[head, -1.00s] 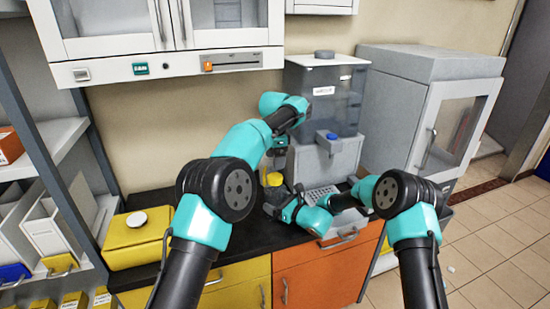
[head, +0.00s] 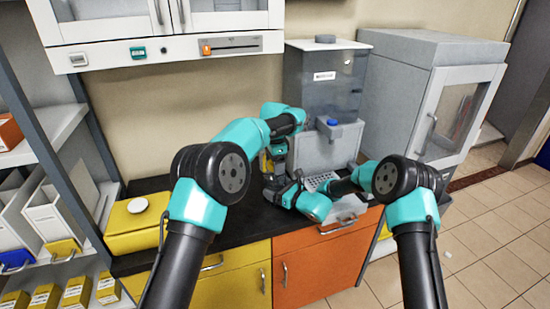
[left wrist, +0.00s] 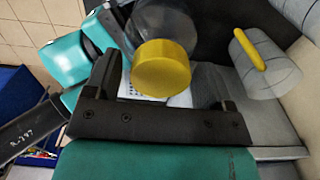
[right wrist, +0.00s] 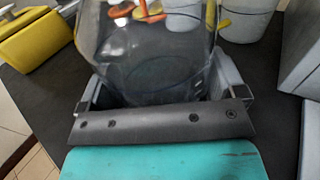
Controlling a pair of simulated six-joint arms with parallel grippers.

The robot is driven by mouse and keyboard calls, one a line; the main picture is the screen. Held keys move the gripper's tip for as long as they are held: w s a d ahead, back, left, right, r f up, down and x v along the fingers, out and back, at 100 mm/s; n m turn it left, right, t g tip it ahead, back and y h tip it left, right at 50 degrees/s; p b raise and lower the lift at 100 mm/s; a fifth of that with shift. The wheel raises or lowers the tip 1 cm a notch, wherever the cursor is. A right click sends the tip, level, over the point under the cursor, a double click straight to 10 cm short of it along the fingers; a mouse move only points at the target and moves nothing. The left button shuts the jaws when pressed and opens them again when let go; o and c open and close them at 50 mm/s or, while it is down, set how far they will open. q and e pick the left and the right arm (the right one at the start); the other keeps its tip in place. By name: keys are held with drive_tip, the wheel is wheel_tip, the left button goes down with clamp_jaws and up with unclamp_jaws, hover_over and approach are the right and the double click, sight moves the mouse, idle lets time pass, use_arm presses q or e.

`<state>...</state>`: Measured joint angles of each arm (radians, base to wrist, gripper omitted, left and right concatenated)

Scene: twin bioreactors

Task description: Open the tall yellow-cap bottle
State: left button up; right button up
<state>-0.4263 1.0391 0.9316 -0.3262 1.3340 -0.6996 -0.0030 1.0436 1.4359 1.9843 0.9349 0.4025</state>
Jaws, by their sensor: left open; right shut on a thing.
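The tall bottle is clear with a yellow cap (left wrist: 162,68); in the head view only a sliver of yellow (head: 265,163) shows beside my left gripper (head: 277,150). In the left wrist view the cap lies between the spread fingers of my left gripper (left wrist: 162,92), which is open over it. In the right wrist view the clear bottle body (right wrist: 150,60), with orange parts seen through it, is between the fingers of my right gripper (right wrist: 157,92), shut on it. In the head view my right gripper (head: 272,187) is low by the black counter.
A grey machine with a tank (head: 325,90) stands behind, with a perforated tray (head: 320,181) in front. A yellow box with a white lid (head: 135,222) is on the counter at left. In the left wrist view a grey cylinder with a yellow handle (left wrist: 262,75) stands right of the cap.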

use_arm(q)
drive_tip(key=shift+c, duration=0.2)
drive_tip(key=c, duration=0.9)
drive_tip(key=n, duration=0.4)
drive_tip(key=shift+n, duration=0.3)
drive_tip(key=n, duration=0.5)
drive_tip(key=shift+r, duration=0.7)
drive_tip(key=shift+r, duration=0.35)
drive_tip(key=shift+r, duration=0.2)
